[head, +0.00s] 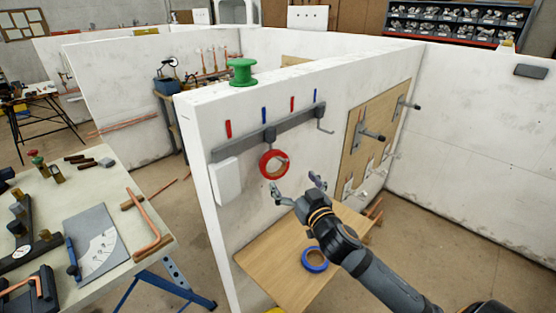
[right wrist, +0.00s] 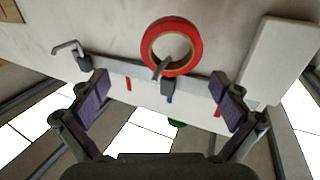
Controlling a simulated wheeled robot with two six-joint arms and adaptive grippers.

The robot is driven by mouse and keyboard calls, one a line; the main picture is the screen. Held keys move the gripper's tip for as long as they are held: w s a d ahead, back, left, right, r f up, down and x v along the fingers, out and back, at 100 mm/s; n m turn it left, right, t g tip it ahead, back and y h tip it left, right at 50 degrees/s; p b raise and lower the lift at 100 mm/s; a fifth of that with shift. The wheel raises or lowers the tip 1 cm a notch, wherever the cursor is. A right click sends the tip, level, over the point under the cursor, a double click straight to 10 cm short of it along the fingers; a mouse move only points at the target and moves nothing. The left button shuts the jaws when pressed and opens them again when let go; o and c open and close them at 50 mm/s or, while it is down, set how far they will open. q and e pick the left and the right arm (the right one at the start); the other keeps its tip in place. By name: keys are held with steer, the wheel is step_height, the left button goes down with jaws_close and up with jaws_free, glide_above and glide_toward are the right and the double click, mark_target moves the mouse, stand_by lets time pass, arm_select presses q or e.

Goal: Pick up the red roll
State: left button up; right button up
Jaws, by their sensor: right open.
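The red roll (head: 273,164) is a ring of red tape that hangs on a hook of the grey rail (head: 240,143) on the white partition wall. It also shows in the right wrist view (right wrist: 188,60), with the hook passing through its hole. My right gripper (head: 297,186) is open and empty, just below and in front of the roll. In the right wrist view my right gripper's fingers (right wrist: 160,97) are spread wide, and the roll is beyond the fingertips, not between them. My left gripper is not in view.
An empty hook (head: 325,128) is on the rail's right. A white box (head: 227,181) is mounted left of the roll. A blue roll (head: 314,259) lies on the wooden shelf (head: 265,255) below. A green spool (head: 242,72) stands on the wall top. A workbench (head: 150,243) is at left.

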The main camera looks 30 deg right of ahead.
mark_target(280, 170)
steer(key=w+p, duration=0.1)
steer(key=w, duration=0.2)
steer(key=w+p, duration=0.1)
steer(key=w, duration=0.2)
steer(key=w+p, duration=0.1)
steer(key=w, duration=0.2)
steer(key=shift+w+d+p, duration=0.2)
steer(key=shift+d+p, duration=0.1)
steer(key=shift+d, duration=0.05)
steer(key=shift+w, duration=0.15)
steer(key=shift+s, duration=0.2)
steer(key=c, duration=0.3)
steer(key=shift+w, duration=0.1)
steer(key=c, duration=0.7)
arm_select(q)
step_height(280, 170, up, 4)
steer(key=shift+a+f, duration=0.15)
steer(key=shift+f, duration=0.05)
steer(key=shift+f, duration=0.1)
arm_select(e)
steer(key=shift+r, duration=0.1)
